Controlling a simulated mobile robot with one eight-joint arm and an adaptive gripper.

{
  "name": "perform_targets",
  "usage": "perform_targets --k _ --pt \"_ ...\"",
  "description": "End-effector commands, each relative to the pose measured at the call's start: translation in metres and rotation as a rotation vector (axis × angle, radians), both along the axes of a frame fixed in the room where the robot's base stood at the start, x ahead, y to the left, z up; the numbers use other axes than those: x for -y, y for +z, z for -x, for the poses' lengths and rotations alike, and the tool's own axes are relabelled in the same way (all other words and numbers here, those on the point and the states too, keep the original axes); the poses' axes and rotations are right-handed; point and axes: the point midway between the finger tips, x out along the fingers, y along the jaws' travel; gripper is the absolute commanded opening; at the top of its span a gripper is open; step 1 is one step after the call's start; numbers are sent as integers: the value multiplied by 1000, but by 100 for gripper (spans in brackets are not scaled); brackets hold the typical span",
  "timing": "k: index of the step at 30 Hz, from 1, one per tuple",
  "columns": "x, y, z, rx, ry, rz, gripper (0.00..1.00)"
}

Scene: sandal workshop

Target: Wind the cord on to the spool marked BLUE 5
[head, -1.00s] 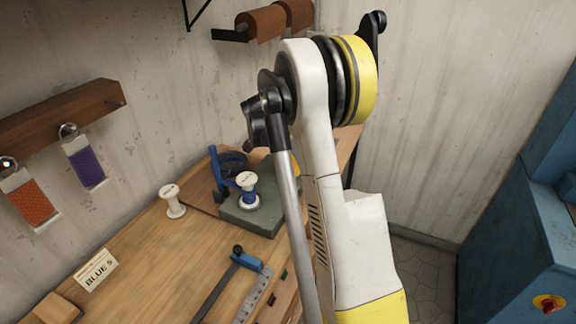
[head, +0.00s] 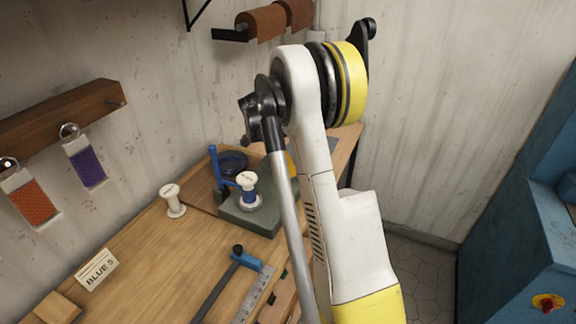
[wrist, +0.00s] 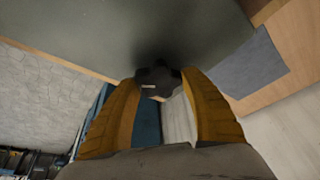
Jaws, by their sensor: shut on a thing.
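A white spool (head: 247,182) with a blue band around its middle stands upright on a grey-green winder block (head: 240,217) on the bench. A blue upright arm (head: 214,165) rises at the block's left, beside a dark round coil (head: 233,162). A card reading BLUE 5 (head: 98,269) lies at the bench's front left. My gripper (wrist: 160,88) has its yellow fingers closed around a small dark knob-like part (wrist: 158,78) close to a grey-green surface. In the head view my arm hides most of the gripper; a bit of yellow shows right of the block.
A second white spool (head: 172,199) stands left of the block. A blue-handled tool (head: 247,258) and a steel rule (head: 255,293) lie in front. Tags with orange cord (head: 33,202) and purple cord (head: 86,165) hang from a wall rail. A blue machine (head: 535,220) stands at right.

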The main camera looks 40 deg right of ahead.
Motion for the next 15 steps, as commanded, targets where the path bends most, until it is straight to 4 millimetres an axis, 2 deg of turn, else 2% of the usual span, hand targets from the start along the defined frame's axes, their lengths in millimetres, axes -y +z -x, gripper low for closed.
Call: perform_targets --k 8,9,10,11,15 --pt "0 0 0 0 1 0 24" --pt "0 0 0 0 1 0 63" --pt "0 0 0 0 1 0 72" --pt "0 0 0 0 1 0 79" --pt "0 0 0 0 1 0 79"
